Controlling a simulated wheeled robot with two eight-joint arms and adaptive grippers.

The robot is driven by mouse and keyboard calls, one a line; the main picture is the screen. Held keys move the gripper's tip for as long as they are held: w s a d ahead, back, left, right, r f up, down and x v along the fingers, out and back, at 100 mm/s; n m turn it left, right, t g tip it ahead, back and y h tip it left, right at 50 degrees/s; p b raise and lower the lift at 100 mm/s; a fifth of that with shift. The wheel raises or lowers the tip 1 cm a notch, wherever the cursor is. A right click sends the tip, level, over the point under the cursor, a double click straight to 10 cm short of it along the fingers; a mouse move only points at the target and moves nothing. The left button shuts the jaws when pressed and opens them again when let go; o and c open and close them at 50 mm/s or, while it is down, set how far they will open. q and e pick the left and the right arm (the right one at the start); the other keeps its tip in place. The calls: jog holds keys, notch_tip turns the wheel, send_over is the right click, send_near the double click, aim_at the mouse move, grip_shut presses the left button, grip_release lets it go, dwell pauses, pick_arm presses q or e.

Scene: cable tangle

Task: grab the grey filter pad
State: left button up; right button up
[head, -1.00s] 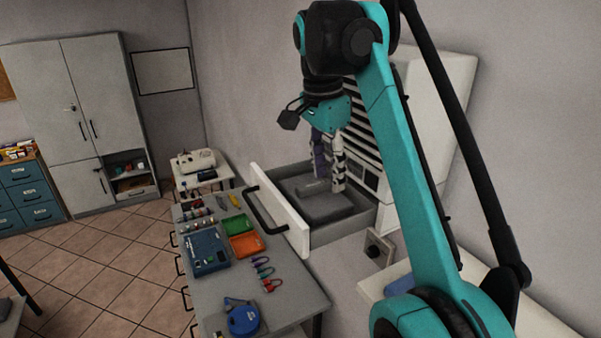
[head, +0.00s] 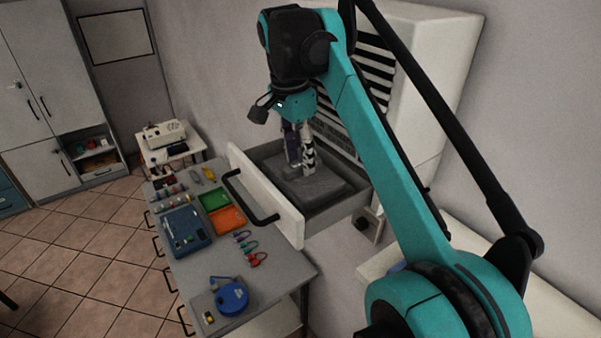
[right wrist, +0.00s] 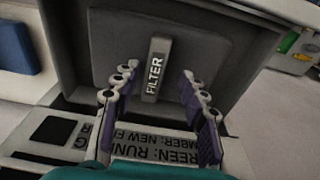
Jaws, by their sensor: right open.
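The grey filter pad (head: 318,188) lies flat in the open drawer (head: 345,209) of the white wall unit. In the right wrist view the pad (right wrist: 204,60) shows a raised grey grip bar (right wrist: 155,70) marked FILTER. My right gripper (head: 300,168) points down into the drawer, above the pad, with its fingers close over the bar. In the right wrist view the open fingers (right wrist: 158,84) stand on either side of the bar, with gaps to it. Contact with the pad cannot be told. My left gripper is not in view.
The drawer's white front with its black handle (head: 248,197) stands out over the workbench. The white unit (head: 425,90) rises behind the drawer.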

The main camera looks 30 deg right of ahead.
jog(key=shift+s+d+f, duration=0.1)
jog(key=shift+s+f, duration=0.15)
jog(key=shift+f, duration=0.05)
jog(key=shift+s, duration=0.35)
jog(key=shift+w+f, duration=0.1)
jog(key=shift+w, duration=0.25)
grip_shut()
jog(key=shift+s, duration=0.1)
